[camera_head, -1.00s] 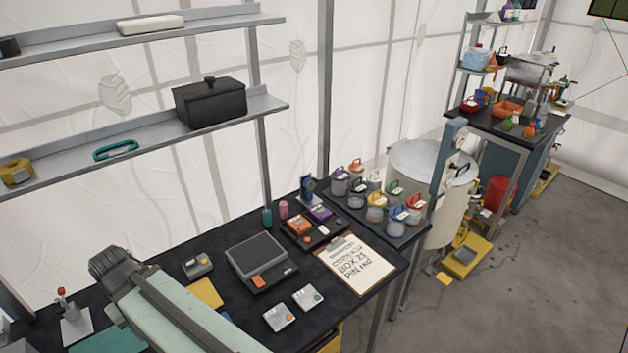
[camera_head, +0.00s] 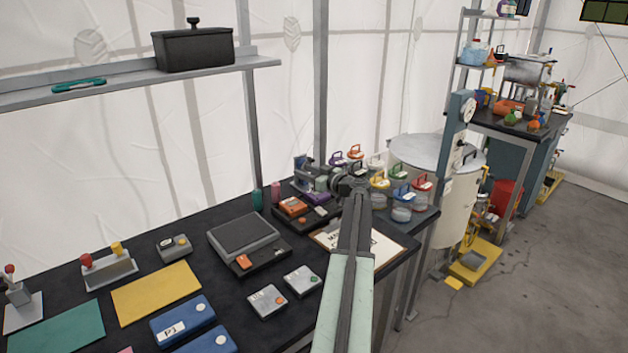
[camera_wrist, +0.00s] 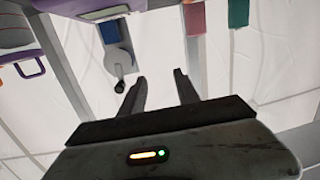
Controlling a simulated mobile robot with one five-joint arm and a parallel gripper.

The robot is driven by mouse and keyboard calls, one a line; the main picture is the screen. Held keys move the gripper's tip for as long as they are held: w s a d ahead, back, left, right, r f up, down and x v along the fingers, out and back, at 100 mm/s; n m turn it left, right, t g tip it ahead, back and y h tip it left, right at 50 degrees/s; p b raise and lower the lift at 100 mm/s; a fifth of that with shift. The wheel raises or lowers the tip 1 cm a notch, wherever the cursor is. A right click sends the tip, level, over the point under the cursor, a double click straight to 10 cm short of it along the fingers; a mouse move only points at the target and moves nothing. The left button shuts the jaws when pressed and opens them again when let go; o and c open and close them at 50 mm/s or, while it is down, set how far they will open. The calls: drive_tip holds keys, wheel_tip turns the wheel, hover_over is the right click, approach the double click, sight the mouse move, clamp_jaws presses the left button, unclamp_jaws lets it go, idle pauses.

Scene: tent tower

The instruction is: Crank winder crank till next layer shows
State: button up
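The winder shows in the wrist view as a small blue block (camera_wrist: 109,31) beside a grey disc, the crank (camera_wrist: 120,60), with a black knob (camera_wrist: 119,87). My gripper (camera_wrist: 159,76) is open and empty; its two fingers stand apart, with the crank to the left of them and not between them. I cannot make out any wound layer or layer marking.
Lidded jars (camera_head: 402,200) stand to the right of the gripper. A clipboard (camera_head: 390,245) lies under the arm. A scale (camera_head: 243,235) and a yellow mat (camera_head: 157,291) are on the bench.

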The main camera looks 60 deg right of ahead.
sight(313, 161)
drive_tip(key=s+d+h, duration=0.2)
drive_tip(key=s+d, duration=0.4)
drive_tip(key=shift+m+t, duration=0.3)
drive_tip(key=x, duration=0.8)
drive_tip(key=shift+w+a+r, duration=0.25)
drive_tip(key=shift+a, duration=0.1)
clamp_jaws()
drive_tip(key=shift+s+d, duration=0.1)
